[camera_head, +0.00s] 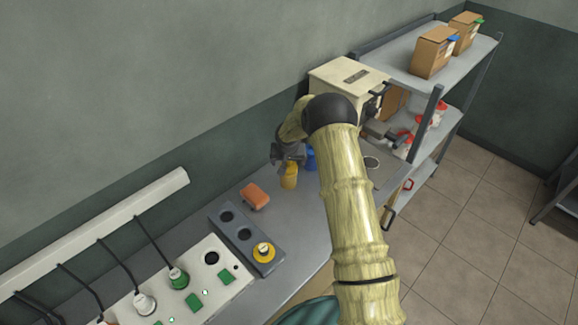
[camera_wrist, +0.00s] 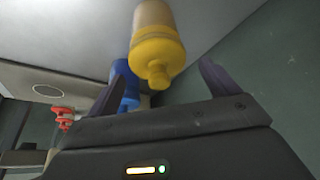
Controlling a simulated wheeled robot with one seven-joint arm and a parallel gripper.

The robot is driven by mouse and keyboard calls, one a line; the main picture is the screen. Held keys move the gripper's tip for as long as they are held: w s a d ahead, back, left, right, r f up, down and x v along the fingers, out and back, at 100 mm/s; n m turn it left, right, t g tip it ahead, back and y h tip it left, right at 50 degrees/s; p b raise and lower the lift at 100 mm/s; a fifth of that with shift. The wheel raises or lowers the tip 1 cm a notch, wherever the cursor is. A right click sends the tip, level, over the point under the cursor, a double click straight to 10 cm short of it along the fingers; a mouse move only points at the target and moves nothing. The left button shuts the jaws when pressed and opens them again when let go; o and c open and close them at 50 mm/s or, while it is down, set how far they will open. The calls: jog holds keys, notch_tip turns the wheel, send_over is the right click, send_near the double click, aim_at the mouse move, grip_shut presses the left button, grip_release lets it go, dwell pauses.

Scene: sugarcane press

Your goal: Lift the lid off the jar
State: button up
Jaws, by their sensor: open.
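The jar (camera_wrist: 153,14) has a pale body and a yellow lid (camera_wrist: 157,52) with a small round knob. It also shows as a small yellow shape in the head view (camera_head: 289,181), standing on the metal counter near the wall. The lid looks seated on the jar. My gripper (camera_wrist: 163,64) is open, with one dark finger on each side of the lid in the picture and nothing held. In the head view my gripper (camera_head: 287,162) is just above the jar and partly covers it. I cannot tell whether a finger touches the lid.
A blue object (camera_head: 311,159) stands close beside the jar; it also shows behind a finger in the wrist view (camera_wrist: 127,72). An orange block (camera_head: 254,196) and a grey holder (camera_head: 244,234) lie toward the front left. A cream machine (camera_head: 347,77) and shelves (camera_head: 425,72) stand right.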

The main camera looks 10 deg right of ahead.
jog(key=c, duration=1)
jog(key=shift+c, duration=0.2)
jog(key=shift+r, duration=0.1)
notch_tip(320, 180, up, 10)
jog(key=shift+f+b, duration=0.1)
jog(key=shift+b, duration=1.1)
